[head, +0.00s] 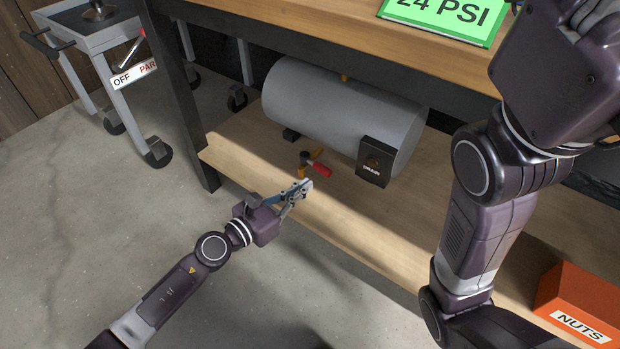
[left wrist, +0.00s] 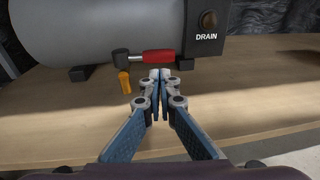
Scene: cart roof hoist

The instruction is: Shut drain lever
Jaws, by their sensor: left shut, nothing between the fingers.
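The drain lever (head: 319,169) has a red handle on a dark pivot under the grey tank (head: 335,105). It also shows in the left wrist view (left wrist: 158,57), where the red handle lies sideways, to the right of its pivot. A brass outlet (left wrist: 124,80) hangs below the pivot. My left gripper (head: 304,185) is shut and empty, just in front of the handle; in the left wrist view its fingertips (left wrist: 160,74) appear just below the red handle. I cannot tell whether they touch it. My right gripper is not in view; my right arm rises at the right.
The tank rests on the lower wooden shelf (head: 240,150), with a black DRAIN plate (head: 374,162) at its right end. An orange NUTS bin (head: 580,305) stands at the shelf's right. A green 24 PSI display (head: 440,15) is on the bench top. A grey cart (head: 95,40) stands at the left.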

